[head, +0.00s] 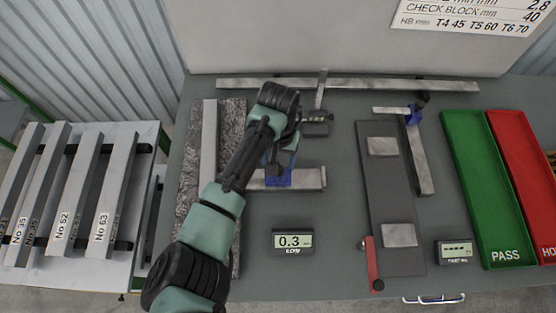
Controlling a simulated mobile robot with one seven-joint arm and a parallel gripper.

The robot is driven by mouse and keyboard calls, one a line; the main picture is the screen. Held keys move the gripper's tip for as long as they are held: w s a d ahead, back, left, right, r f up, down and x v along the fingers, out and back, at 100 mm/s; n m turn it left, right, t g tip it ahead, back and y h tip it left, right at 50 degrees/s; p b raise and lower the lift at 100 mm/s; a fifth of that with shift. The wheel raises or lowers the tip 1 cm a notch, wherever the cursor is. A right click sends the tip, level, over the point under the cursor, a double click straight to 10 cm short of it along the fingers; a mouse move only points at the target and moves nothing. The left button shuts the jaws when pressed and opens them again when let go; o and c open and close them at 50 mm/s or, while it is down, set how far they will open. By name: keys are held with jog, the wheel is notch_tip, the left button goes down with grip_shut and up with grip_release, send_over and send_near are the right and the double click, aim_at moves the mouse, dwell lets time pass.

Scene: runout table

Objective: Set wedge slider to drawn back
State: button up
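No part is marked as the wedge slider, so I cannot tell for certain which one it is. A blue block (281,179) sits on a short metal bar (312,178) at the table's centre left. My gripper (279,171) is over this block; my arm hides much of it, and I cannot tell whether the fingers touch it. At the right, a blue carriage (413,115) with a dark knob (422,100) sits at the far end of a slanted metal rail (419,160). A red lever (373,262) is at the near left corner of a dark plate (384,195).
A dark gauge (317,124) stands behind my gripper. A display (293,242) reads 0.3; another (457,252) shows dashes. Green (476,160) and red (518,160) trays lie right. Long bars (70,200) lie on a side rack. Table around the 0.3 display is clear.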

jog(key=shift+f, duration=1.35)
jog(key=shift+c, duration=0.4)
grip_shut()
jog(key=shift+d, duration=0.1)
